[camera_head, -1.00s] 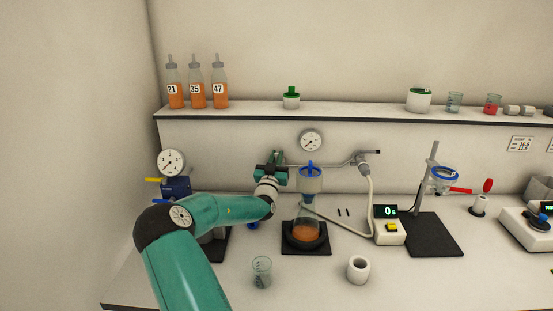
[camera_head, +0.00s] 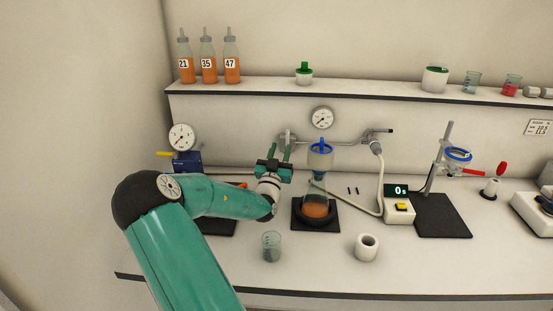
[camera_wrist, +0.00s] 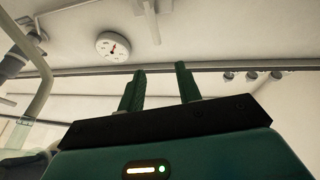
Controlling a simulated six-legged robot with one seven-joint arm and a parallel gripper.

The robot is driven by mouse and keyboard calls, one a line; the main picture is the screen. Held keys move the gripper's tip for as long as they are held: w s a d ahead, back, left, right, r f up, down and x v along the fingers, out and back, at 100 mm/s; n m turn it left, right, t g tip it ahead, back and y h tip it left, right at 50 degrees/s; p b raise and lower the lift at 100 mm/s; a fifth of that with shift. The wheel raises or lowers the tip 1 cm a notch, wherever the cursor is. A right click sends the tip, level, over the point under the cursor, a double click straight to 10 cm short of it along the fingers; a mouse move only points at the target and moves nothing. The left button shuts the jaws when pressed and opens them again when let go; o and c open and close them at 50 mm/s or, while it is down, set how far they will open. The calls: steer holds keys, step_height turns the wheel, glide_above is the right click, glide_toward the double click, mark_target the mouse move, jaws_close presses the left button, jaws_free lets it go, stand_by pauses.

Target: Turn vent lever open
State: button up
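In the wrist view a pale handle (camera_wrist: 151,22) stands out from the pipe beyond my fingers. Which of these is the vent lever is not clearly marked. My gripper (camera_head: 275,152) is just below the pipe's left end, left of the blue-topped funnel (camera_head: 320,160). In the wrist view my gripper's fingers (camera_wrist: 160,85) are apart with nothing between them, not touching the handle.
A gauge (camera_head: 321,118) hangs above the pipe. An orange-filled flask (camera_head: 316,207) stands beneath the funnel, and a grey hose (camera_head: 379,180) hangs at its right. A blue pump with a yellow lever (camera_head: 165,154) stands at left. A beaker (camera_head: 271,246) and white ring (camera_head: 367,247) stand in front.

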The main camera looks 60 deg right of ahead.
steer(key=a, duration=0.2)
steer(key=s+a, duration=0.1)
steer(key=a, duration=0.1)
steer(key=shift+s+a, duration=0.15)
steer(key=shift+a, duration=0.1)
stand_by(0.3)
